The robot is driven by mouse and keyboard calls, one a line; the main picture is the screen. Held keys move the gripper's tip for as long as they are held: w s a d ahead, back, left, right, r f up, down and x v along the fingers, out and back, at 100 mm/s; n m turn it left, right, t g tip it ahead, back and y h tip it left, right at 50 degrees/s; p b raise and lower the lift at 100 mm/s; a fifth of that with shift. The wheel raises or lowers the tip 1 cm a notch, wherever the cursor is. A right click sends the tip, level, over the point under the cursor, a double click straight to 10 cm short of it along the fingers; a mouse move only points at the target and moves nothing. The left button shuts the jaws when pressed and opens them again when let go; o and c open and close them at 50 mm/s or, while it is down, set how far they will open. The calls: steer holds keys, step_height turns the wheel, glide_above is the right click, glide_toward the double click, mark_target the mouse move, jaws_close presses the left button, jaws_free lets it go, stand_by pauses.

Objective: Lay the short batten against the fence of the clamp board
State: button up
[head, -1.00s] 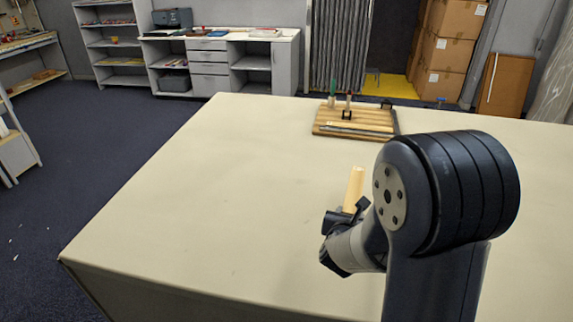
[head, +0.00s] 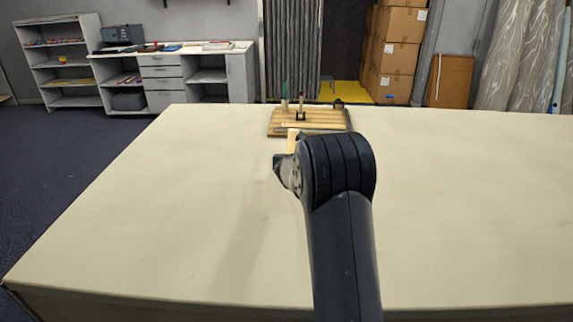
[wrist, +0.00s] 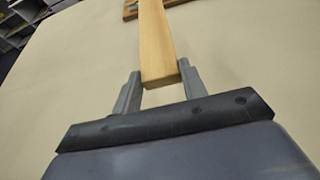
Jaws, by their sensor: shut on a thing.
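The short batten, a pale wooden strip, shows in the wrist view (wrist: 157,45) between the two fingers of my gripper (wrist: 156,88). My gripper is shut on its near end, and the strip points away from me. In the head view a small part of the batten (head: 292,141) shows beside my arm, at the near edge of the clamp board as seen from there. The clamp board (head: 275,124) is a slatted wooden board at the far side of the table. Upright clamps with green and red handles stand at its back. My arm hides part of its front. I cannot tell whether the batten touches it.
The long cloth table (head: 150,230) is otherwise bare, with free room left and right of my arm. Behind it stand a grey cabinet (head: 160,75), shelves (head: 60,60) and stacked cardboard boxes (head: 400,50).

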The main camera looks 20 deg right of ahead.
steer(key=f+b, duration=0.1)
steer(key=f, duration=0.2)
steer(key=f+b, duration=0.1)
steer(key=f, duration=0.2)
steer(key=f+b, duration=0.1)
steer(key=f, duration=0.2)
steer(key=shift+w+d+f+b, duration=0.2)
steer(key=shift+d+f+b, duration=0.1)
steer(key=shift+f, duration=0.15)
steer(key=o, duration=1.1)
